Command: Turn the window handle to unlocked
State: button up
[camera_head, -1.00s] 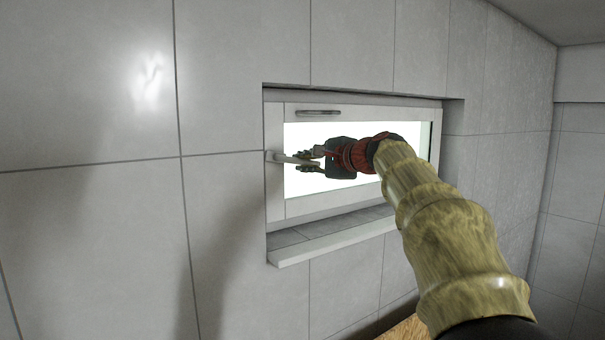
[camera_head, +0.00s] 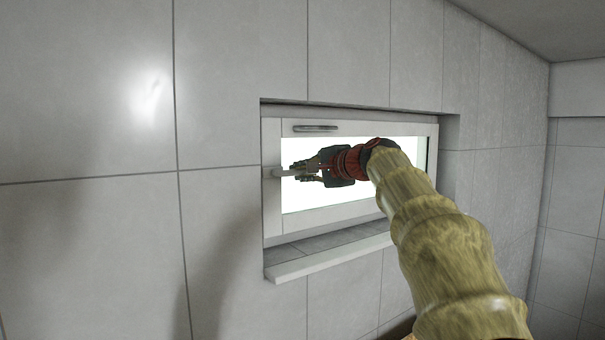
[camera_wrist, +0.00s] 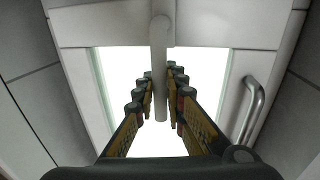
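The white window handle (camera_head: 281,173) is a lever on the left side of the window frame. It points right, about level, in the head view. In the wrist view the handle (camera_wrist: 160,60) runs down from the frame between my fingers. My gripper (camera_head: 301,171) is at the lever's free end, with one finger above and one below. The fingers partly hide the lever's end in the head view.
The white window frame (camera_head: 272,215) sits in a tiled wall recess with a sill (camera_head: 325,263) below. A metal pull bar (camera_head: 316,128) is on the frame's top; it also shows in the wrist view (camera_wrist: 250,108). Grey tiled wall (camera_head: 90,100) lies to the left.

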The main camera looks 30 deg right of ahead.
jog(key=o, duration=0.5)
jog(key=s, duration=0.4)
jog(key=s+r, duration=0.1)
jog(key=s, duration=0.2)
jog(key=s+r, duration=0.1)
jog(key=s, duration=0.3)
jog(key=shift+s+d+r, duration=0.15)
jog(key=shift+s+r, duration=0.05)
jog(key=shift+s, duration=0.15)
